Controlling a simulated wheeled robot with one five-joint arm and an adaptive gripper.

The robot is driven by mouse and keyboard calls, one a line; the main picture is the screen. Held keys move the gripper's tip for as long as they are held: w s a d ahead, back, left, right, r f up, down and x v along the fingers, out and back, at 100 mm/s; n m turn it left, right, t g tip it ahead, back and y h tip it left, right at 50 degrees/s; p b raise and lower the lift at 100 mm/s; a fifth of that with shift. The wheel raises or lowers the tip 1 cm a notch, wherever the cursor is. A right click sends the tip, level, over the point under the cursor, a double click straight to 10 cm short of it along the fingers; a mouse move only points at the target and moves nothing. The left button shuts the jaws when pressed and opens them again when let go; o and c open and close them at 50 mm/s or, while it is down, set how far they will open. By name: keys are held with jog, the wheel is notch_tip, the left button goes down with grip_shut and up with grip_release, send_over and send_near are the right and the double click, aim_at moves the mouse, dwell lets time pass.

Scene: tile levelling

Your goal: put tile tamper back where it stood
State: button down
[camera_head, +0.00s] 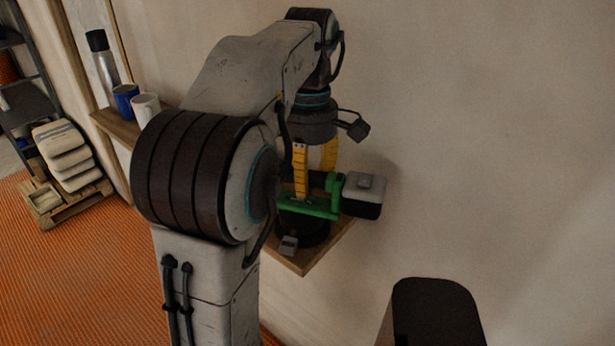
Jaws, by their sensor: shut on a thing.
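The tile tamper (308,208) has a green body, a grey and black block at its right end and a dark round base below. It is at the wooden wall shelf (304,262), over its front part. I cannot tell whether its base rests on the board or hangs just above it. My gripper (316,184) points down with yellow fingers and is shut on the tamper from above. My arm hides the left part of the shelf and some of the tamper.
A blue mug (125,99), a white mug (146,109) and a steel flask (102,58) stand on the ledge at left. Stacked sacks (66,154) lie on a pallet (78,203) on the orange floor. The wall right of the tamper is bare.

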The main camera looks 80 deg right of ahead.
aim_at(309, 197)
jog(key=c, duration=0.9)
grip_release()
notch_tip(309, 197, up, 12)
jog(key=p, duration=0.4)
jog(key=shift+d, duration=0.3)
